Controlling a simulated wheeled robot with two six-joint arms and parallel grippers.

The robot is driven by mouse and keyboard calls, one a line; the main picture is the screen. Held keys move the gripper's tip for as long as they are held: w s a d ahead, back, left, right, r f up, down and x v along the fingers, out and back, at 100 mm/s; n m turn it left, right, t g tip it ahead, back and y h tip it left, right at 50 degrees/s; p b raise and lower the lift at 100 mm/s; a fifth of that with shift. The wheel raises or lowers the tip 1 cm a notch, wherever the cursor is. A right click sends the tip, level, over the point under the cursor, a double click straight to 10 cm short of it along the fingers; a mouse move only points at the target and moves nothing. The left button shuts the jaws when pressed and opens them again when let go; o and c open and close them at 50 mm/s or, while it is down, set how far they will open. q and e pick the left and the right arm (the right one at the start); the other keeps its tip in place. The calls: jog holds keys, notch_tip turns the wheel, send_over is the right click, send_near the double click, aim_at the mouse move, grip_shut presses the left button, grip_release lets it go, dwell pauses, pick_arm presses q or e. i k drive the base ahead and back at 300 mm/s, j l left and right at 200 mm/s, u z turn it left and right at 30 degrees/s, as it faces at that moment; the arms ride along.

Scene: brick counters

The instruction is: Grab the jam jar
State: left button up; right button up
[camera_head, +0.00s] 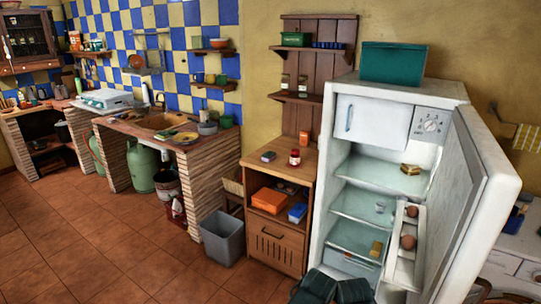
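A small jar with red contents (294,158), which looks like the jam jar, stands upright on top of the wooden cabinet (277,172), left of the open fridge. Two more small jars stand on the wooden wall shelf above it, one on the left (285,82) and one on the right (302,86); their contents are too small to tell. I see neither of my grippers clearly. Dark shapes are cut off at the bottom edge, and I cannot tell what they are.
The fridge (345,84) stands right of the cabinet, its door (478,205) swung open to the right. A dark box (276,157) and an orange box (304,138) are near the jar. A grey bin (222,237) stands left of the cabinet. The tiled floor at left is clear.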

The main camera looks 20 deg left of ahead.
aim_at(295, 158)
jog(key=i+j, duration=0.25)
jog(key=j, duration=0.2)
jog(key=i+j, duration=0.2)
jog(key=j, duration=0.2)
jog(key=i+j, duration=0.25)
jog(key=j, duration=0.2)
jog(key=i, duration=1)
jog(key=i+u, duration=0.1)
jog(key=i, duration=0.15)
